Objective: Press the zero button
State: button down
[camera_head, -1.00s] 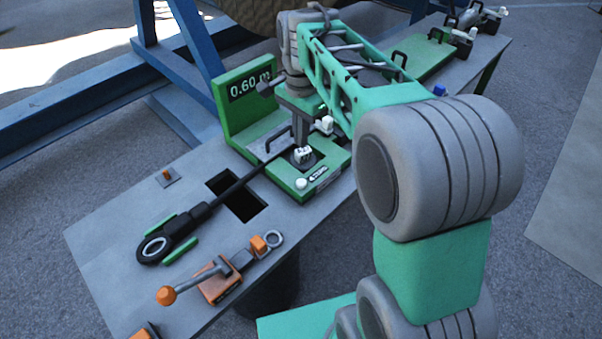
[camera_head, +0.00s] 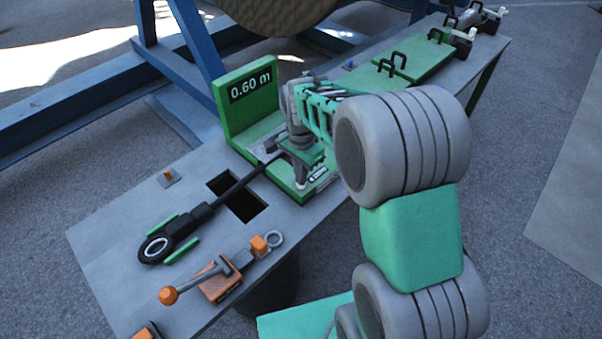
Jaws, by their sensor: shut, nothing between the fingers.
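The green length counter (camera_head: 230,110) stands on the bench, and its display (camera_head: 250,86) reads 0.60 m. A small round white button (camera_head: 301,187), which looks like the zero button, sits on the front corner of its green base. My gripper (camera_head: 301,181) points down right over this button with its fingers shut and empty. The fingertips overlap the button in the picture and hide part of it. I cannot tell whether they touch it or hover just above. A black cable (camera_head: 245,182) runs from the counter towards the left.
On the bench (camera_head: 110,225) lie a black cable end with a ring (camera_head: 156,248), an orange-handled lever clamp (camera_head: 215,280) and a dark rectangular opening (camera_head: 240,200). A green plate with black handles (camera_head: 412,62) is at the far right. Blue frame beams (camera_head: 60,130) stand behind.

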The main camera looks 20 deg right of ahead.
jog(key=shift+f, duration=0.1)
notch_tip(320, 180, down, 2)
jog(key=shift+s+f+b, duration=0.1)
jog(key=shift+b, duration=0.6)
jog(key=shift+s+f, duration=0.25)
jog(key=shift+s, duration=0.1)
jog(key=r+p, duration=0.1)
jog(key=r, duration=0.1)
jog(key=r+p, duration=0.1)
jog(key=r, duration=0.1)
jog(key=w+r+p, duration=0.1)
jog(key=r+p, duration=0.1)
notch_tip(320, 180, up, 10)
jog(key=b, duration=0.1)
jog(key=shift+f+b, duration=0.15)
jog(key=shift+b, duration=0.15)
jog(key=shift+w, duration=0.1)
